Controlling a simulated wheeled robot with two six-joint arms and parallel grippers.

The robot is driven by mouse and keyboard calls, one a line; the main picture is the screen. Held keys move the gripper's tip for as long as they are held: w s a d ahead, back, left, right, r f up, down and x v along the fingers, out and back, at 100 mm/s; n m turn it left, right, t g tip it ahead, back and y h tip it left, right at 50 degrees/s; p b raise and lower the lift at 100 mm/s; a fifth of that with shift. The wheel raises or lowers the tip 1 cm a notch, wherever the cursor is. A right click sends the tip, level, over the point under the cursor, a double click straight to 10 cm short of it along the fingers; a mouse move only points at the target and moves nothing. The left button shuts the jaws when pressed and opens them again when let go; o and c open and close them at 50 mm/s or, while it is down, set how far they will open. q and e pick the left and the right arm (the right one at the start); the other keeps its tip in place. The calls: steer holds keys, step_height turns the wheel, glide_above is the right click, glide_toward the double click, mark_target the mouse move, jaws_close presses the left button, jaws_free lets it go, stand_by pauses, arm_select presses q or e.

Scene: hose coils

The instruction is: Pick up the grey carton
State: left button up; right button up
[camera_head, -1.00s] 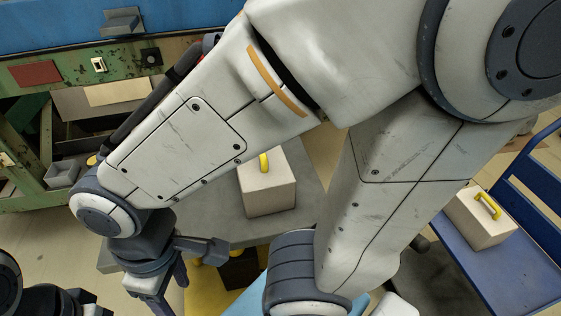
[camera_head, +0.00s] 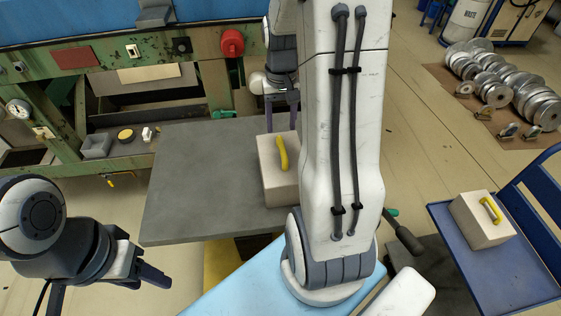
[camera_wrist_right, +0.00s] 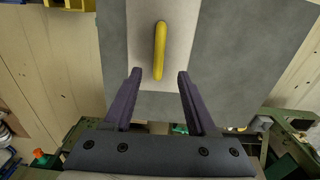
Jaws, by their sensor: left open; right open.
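A pale grey-beige carton (camera_head: 272,185) with a yellow handle (camera_head: 282,153) on top stands upright on the grey table (camera_head: 200,190). My right arm hides its right side in the head view. My right gripper (camera_head: 281,103) is open and empty behind the carton. In the right wrist view, the open fingers of the right gripper (camera_wrist_right: 159,72) point toward the carton (camera_wrist_right: 186,40), and its handle (camera_wrist_right: 160,50) lines up between them. I see no contact. My left gripper (camera_head: 148,272) is open and empty, low at the left, apart from the table.
A similar carton with a yellow handle (camera_head: 482,222) stands on a blue cart (camera_head: 495,270) at the right. A green machine (camera_head: 60,90) stands behind the table. Metal discs (camera_head: 505,85) lie at the far right. The table's left part is bare.

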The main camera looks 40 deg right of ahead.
mark_target(282, 145)
step_height(282, 145, down, 4)
steer(key=shift+s+f, duration=0.1)
steer(key=shift+f, duration=0.1)
steer(key=shift+f+p, duration=0.95)
steer(key=shift+f, duration=1.75)
jaws_close()
steer(key=shift+d+r, duration=0.1)
steer(key=shift+r, duration=0.05)
